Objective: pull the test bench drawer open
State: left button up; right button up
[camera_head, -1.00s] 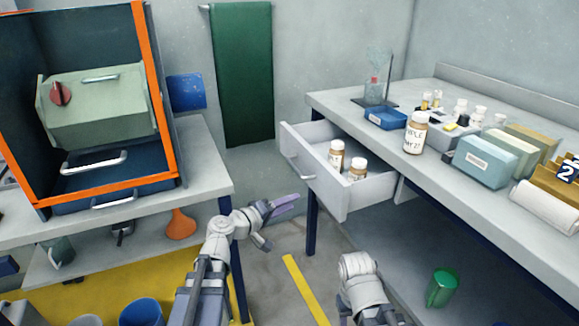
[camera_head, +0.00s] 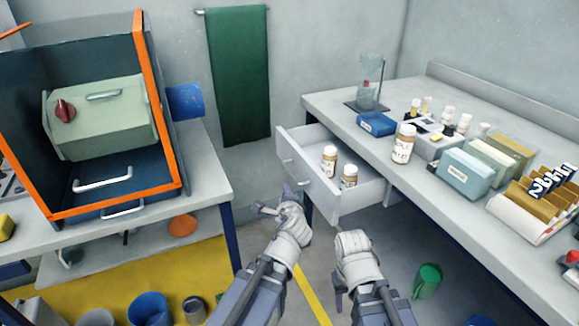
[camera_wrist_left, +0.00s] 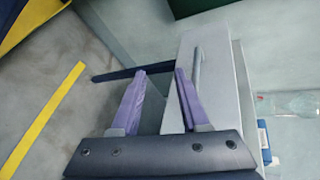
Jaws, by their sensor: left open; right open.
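The test bench drawer (camera_head: 318,192) stands pulled out from under the right bench, its grey front facing left with a bar handle (camera_head: 290,168). Two white-capped bottles (camera_head: 329,162) stand inside it. My left gripper (camera_head: 276,198) is open just below and left of the drawer front. In the left wrist view its fingers (camera_wrist_left: 160,74) are apart with nothing seen between them. The handle (camera_wrist_left: 197,68) lies just right of the right finger there, outside the gap. My right gripper (camera_head: 338,290) is low, in front of the drawer and away from it; its fingers are mostly hidden.
The test bench top (camera_head: 343,103) carries a blue box (camera_head: 376,124), a larger bottle (camera_head: 403,145) and several boxes. An orange-framed cabinet (camera_head: 158,100) stands on the left table. A green cup (camera_head: 427,281) is on the floor under the bench.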

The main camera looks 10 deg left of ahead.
aim_at(290, 171)
pick_arm(q)
notch_tip(290, 171, up, 4)
jog(key=d+m+t, duration=0.2)
jog(key=m, duration=0.2)
jog(key=shift+b+x, duration=0.65)
jog(key=shift+x, duration=3.5)
jog(key=shift+d+r, duration=0.1)
jog(key=shift+d, duration=0.05)
grip_shut()
